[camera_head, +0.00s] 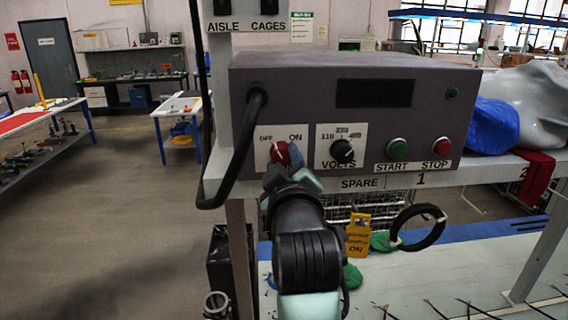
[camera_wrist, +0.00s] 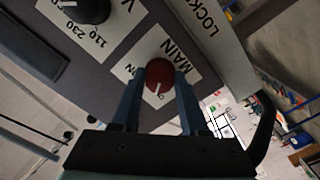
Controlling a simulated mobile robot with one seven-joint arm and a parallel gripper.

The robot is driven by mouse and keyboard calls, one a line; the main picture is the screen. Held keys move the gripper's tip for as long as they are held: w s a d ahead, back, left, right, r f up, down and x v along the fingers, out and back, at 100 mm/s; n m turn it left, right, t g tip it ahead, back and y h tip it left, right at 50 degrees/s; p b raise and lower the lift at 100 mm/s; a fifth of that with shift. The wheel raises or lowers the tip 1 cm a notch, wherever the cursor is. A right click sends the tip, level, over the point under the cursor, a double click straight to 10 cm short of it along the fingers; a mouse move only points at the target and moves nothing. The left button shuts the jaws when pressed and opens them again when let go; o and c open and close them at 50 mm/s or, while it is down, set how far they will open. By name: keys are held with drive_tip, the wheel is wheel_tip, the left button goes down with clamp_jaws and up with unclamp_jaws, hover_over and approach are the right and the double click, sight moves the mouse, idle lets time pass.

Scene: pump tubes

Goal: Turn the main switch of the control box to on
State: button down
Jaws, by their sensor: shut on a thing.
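The control box (camera_head: 257,77) is a grey box on a shelf. Its main switch is a red knob (camera_head: 280,151) on a white plate at the lower left of its face, with OFF and ON printed above. In the wrist view the red knob (camera_wrist: 159,73) sits between the two fingers of my gripper (camera_wrist: 158,90), which is shut on it. Its white line appears to point towards the OFF side. In the head view my gripper (camera_head: 291,174) comes from below and partly hides the knob and plate.
A black VOLTS dial (camera_head: 342,151) is right of the switch, followed by a green START button (camera_head: 397,149) and a red STOP button (camera_head: 442,146). A thick black cable (camera_head: 243,150) hangs left of the switch. A yellow tag (camera_head: 358,235) hangs below the shelf.

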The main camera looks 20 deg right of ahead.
drive_tip(key=m+b, duration=0.1)
drive_tip(key=m, duration=0.6)
drive_tip(key=shift+a+f, duration=0.1)
drive_tip(key=shift+a, duration=0.05)
drive_tip(key=m+b, duration=0.1)
drive_tip(key=m, duration=0.3)
drive_tip(key=shift+m, duration=0.4)
drive_tip(key=shift+m+b, duration=0.3)
drive_tip(key=shift+m, duration=1.4)
drive_tip(key=shift+c, duration=2.1)
unclamp_jaws()
